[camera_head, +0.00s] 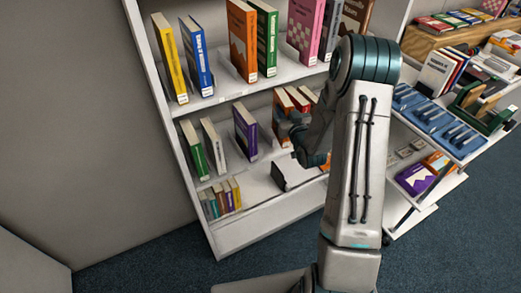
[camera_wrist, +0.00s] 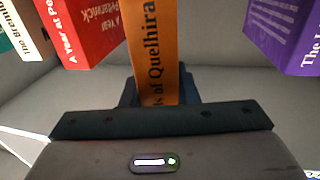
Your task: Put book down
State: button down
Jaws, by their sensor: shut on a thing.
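My gripper (camera_wrist: 157,95) is shut on an orange book (camera_wrist: 157,45), whose spine stands between the two fingers in the wrist view. In the head view my gripper (camera_head: 288,128) is at the middle shelf (camera_head: 262,163) of the white bookcase, partly hidden by my own arm. The orange book (camera_head: 283,104) shows there upright, just above my gripper.
A purple book (camera_head: 244,131) stands to the left on the same shelf, with a gap between. A red book (camera_wrist: 88,28) stands close on the other side. Small books (camera_head: 221,198) fill part of the bottom shelf. A loaded trolley (camera_head: 440,125) stands at right.

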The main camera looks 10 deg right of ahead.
jog(key=w+b, duration=0.1)
jog(key=b, duration=0.1)
jog(key=w+a+n+y+b, duration=0.1)
jog(key=b, duration=0.1)
jog(key=shift+a+f+y, duration=0.2)
jog(key=shift+f+y, duration=0.05)
jog(key=shift+y, duration=0.05)
jog(key=a+r+n+y+b, duration=0.15)
jog(key=a+r+b, duration=0.4)
jog(key=b, duration=1.65)
notch_tip(320, 180, down, 10)
jog(key=b, duration=0.4)
jog(key=shift+d+r+g, duration=0.25)
jog(key=shift+g, duration=0.05)
jog(key=shift+s, duration=0.1)
jog(key=shift+f+b, duration=0.15)
jog(key=shift+b, duration=0.2)
jog(key=c, duration=1.1)
grip_release()
jog(key=shift+m, duration=0.25)
